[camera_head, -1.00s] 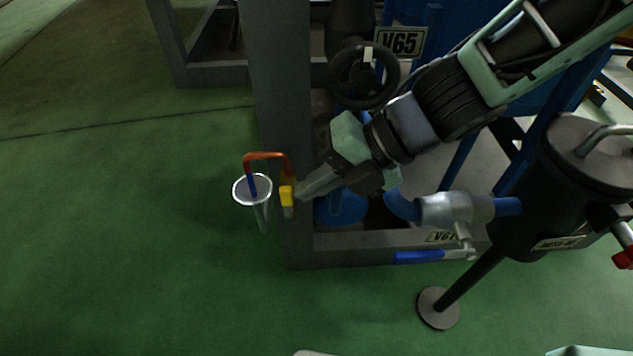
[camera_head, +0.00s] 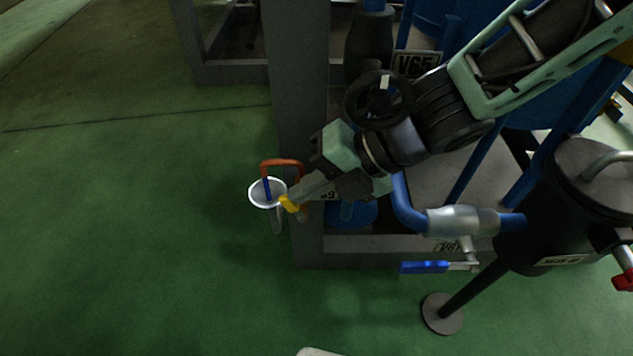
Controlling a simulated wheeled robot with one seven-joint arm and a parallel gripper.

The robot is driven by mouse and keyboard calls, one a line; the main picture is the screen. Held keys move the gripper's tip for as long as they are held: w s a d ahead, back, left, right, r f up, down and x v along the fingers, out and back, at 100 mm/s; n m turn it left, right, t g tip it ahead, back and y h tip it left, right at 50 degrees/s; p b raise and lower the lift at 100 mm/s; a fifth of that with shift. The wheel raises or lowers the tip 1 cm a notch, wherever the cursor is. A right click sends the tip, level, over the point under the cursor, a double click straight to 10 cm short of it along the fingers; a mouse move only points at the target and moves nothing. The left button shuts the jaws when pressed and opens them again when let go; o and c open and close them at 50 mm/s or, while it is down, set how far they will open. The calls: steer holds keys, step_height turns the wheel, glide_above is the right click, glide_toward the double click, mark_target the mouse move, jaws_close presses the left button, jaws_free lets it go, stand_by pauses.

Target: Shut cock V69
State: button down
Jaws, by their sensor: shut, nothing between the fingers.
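Cock V69 is at the grey frame post, with a small yellow handle (camera_head: 289,203) beside a bent copper-coloured pipe (camera_head: 283,162). A label (camera_head: 328,194) behind my gripper shows only part of its text, and I cannot read V69 in full. My gripper (camera_head: 302,197) is shut and empty. Its tip is at the yellow handle and appears to touch it from the right. The handle looks slanted. The cock's body is mostly hidden behind my gripper.
A clear funnel (camera_head: 267,192) hangs under the pipe's end, just left of the handle. The grey post (camera_head: 300,80) stands close behind. A handwheel (camera_head: 380,98) by plate V65 (camera_head: 417,64) is near my arm. A blue lever (camera_head: 424,267) is lower right. Green floor at left is clear.

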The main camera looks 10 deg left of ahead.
steer(key=shift+a, duration=0.35)
steer(key=shift+s+a, duration=0.1)
stand_by(0.4)
steer(key=p+v, duration=1)
steer(key=v, duration=0.7)
steer(key=shift+r, duration=0.2)
